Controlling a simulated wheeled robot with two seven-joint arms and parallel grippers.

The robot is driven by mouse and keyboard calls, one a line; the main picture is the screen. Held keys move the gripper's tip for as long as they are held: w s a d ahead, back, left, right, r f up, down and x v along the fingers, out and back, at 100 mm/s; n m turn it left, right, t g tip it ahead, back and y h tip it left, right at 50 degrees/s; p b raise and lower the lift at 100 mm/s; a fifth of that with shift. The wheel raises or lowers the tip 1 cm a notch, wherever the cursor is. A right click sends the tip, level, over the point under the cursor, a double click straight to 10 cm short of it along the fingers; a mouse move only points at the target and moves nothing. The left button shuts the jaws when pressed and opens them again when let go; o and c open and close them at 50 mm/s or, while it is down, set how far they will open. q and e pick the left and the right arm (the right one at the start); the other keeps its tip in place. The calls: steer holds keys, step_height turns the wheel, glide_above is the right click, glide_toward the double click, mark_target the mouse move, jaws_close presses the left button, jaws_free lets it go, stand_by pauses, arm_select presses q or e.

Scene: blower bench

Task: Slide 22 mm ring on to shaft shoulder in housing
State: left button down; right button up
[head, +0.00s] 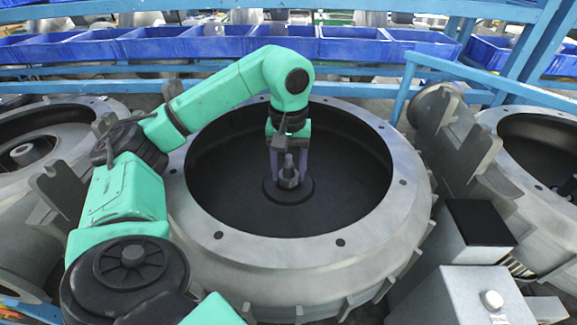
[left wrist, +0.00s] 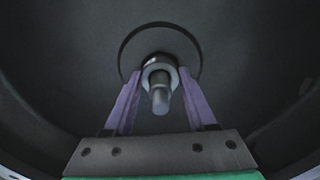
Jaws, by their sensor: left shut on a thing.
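The round grey housing (head: 190,205) stands in the middle of the head view, with a dark hollow inside. The shaft (head: 288,162) stands up at the centre of its floor; it also shows in the left wrist view (left wrist: 160,100). A grey ring (head: 288,182) is around the shaft, and it shows in the left wrist view (left wrist: 149,68). My left gripper (head: 288,184) reaches down into the housing. Its two purple fingers are shut on the ring, one on each side. I cannot tell whether the ring touches the shoulder. My right gripper is not in view.
Other grey housings stand at the left (head: 85,160) and right (head: 485,165). A grey box (head: 465,295) is at the front right. Blue bins (head: 200,45) and a blue rail lie behind. The housing wall surrounds my left gripper.

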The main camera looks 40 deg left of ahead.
arm_select(q)
steer(key=shift+w+d+f+b, duration=0.1)
steer(key=shift+w+f+b, duration=0.05)
steer(key=shift+f+b, duration=0.65)
stand_by(0.4)
steer(key=shift+p, duration=0.3)
steer(key=shift+r, duration=0.2)
stand_by(0.4)
steer(key=shift+r+p, duration=0.1)
steer(key=shift+p, duration=0.35)
stand_by(0.5)
stand_by(0.4)
steer(key=shift+c, duration=0.6)
jaws_free()
